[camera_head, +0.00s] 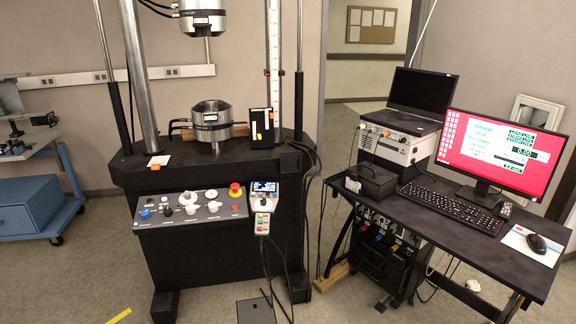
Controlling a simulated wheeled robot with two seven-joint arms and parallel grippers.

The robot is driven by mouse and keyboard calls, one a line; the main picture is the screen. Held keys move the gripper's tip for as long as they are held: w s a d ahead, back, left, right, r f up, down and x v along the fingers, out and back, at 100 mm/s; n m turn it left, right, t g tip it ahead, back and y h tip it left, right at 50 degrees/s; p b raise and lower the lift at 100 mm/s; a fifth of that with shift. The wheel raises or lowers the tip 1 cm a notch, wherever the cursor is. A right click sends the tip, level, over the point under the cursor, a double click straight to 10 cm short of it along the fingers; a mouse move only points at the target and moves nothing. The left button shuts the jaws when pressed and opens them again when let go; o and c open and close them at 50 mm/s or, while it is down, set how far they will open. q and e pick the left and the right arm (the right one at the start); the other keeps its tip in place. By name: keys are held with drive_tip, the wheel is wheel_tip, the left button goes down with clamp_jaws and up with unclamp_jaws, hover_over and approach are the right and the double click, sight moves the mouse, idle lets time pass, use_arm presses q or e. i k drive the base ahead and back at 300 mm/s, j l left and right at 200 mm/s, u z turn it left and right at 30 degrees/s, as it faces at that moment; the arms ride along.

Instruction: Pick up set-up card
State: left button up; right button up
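A small white card (158,161) with an orange-red part lies flat on the left side of the testing machine's black table (190,176), near its front edge. It may be the set-up card; its print is too small to read. Neither of my grippers is in view.
The machine has a control panel (190,207), steel columns and a round lower fixture (212,122). A desk (450,220) at right carries a red-screened monitor (495,150), keyboard (452,207) and mouse (536,243). A blue cart (28,205) stands at left. Floor in front is partly clear.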

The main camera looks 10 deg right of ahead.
sight(158, 162)
drive_tip(key=z, duration=0.4)
drive_tip(key=i+j+z, duration=0.2)
drive_tip(key=j+z, duration=0.15)
drive_tip(key=i+j+z, duration=0.15)
drive_tip(key=j+z, duration=0.15)
drive_tip(key=i+j+z, duration=0.1)
drive_tip(key=j+z, duration=0.25)
drive_tip(key=j, duration=0.2)
drive_tip(key=i+j+z, duration=0.1)
drive_tip(key=j, duration=0.85)
drive_tip(key=i+j, duration=0.15)
drive_tip(key=j, duration=0.85)
drive_tip(key=i+j+z, duration=0.15)
drive_tip(key=j, duration=0.85)
